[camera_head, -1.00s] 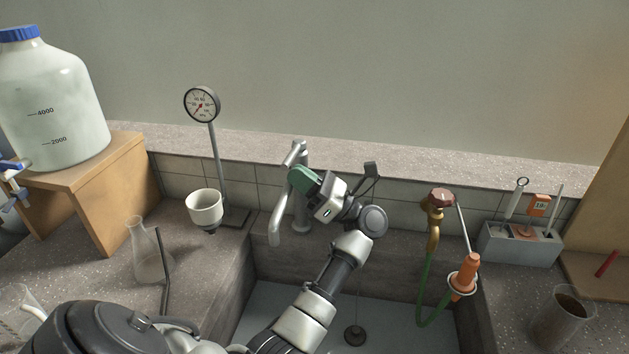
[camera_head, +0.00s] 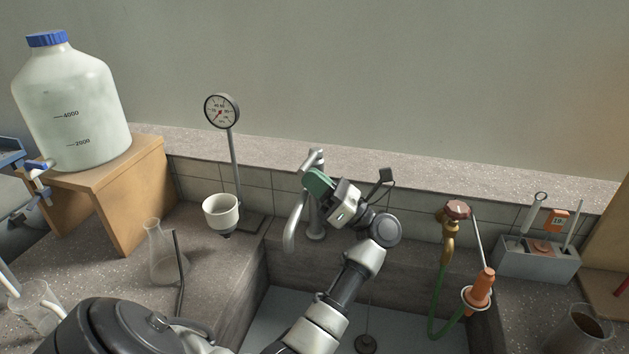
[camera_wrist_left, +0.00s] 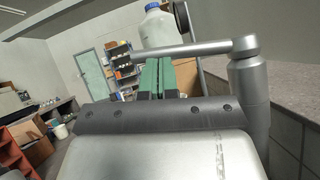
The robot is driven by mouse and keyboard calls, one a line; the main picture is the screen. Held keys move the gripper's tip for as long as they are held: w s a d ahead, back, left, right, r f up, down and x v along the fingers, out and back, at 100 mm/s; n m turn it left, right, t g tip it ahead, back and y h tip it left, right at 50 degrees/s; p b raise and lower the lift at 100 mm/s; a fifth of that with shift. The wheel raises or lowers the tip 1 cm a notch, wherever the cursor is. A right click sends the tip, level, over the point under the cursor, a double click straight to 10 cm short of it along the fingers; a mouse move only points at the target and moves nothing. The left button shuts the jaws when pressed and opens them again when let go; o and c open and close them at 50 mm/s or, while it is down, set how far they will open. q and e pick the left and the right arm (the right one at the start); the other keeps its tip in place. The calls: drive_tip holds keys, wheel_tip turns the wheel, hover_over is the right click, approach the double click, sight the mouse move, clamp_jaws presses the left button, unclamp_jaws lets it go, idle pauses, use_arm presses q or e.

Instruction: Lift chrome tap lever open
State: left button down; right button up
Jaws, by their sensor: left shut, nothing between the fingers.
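The chrome tap (camera_head: 314,225) stands at the back edge of the sink, its spout (camera_head: 294,222) curving down to the left. Its lever (camera_head: 314,157) shows at the top in the head view. In the left wrist view the lever (camera_wrist_left: 190,49) is a level bar running left from the tap body (camera_wrist_left: 248,95). My left gripper (camera_head: 316,182) is shut and empty, with green fingers beside the tap. In the wrist view the fingers (camera_wrist_left: 157,76) sit just under the lever; I cannot tell if they touch it. My right gripper is not in view.
A dial gauge (camera_head: 221,111) on a stand and a white funnel cup (camera_head: 221,212) are left of the tap. A brass valve (camera_head: 451,230) with green hose is on the right. A large bottle (camera_head: 75,110) stands on a wooden stand at left. A flask (camera_head: 166,258) is front left.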

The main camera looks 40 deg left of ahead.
sight(317, 152)
use_arm(q)
drive_tip(key=shift+w+a+r+m+t+p, duration=0.1)
drive_tip(key=shift+w+r+m+t+p, duration=0.15)
drive_tip(key=shift+r+m+t, duration=0.85)
drive_tip(key=shift+w+a+r+m+t+p, duration=0.3)
drive_tip(key=shift+r+m+t, duration=0.45)
drive_tip(key=shift+m, duration=0.7)
drive_tip(key=shift+w+d+r+m+t+p, duration=0.1)
drive_tip(key=shift+r+m+t+p, duration=0.25)
drive_tip(key=shift+r+m+t, duration=0.75)
drive_tip(key=shift+f, duration=0.15)
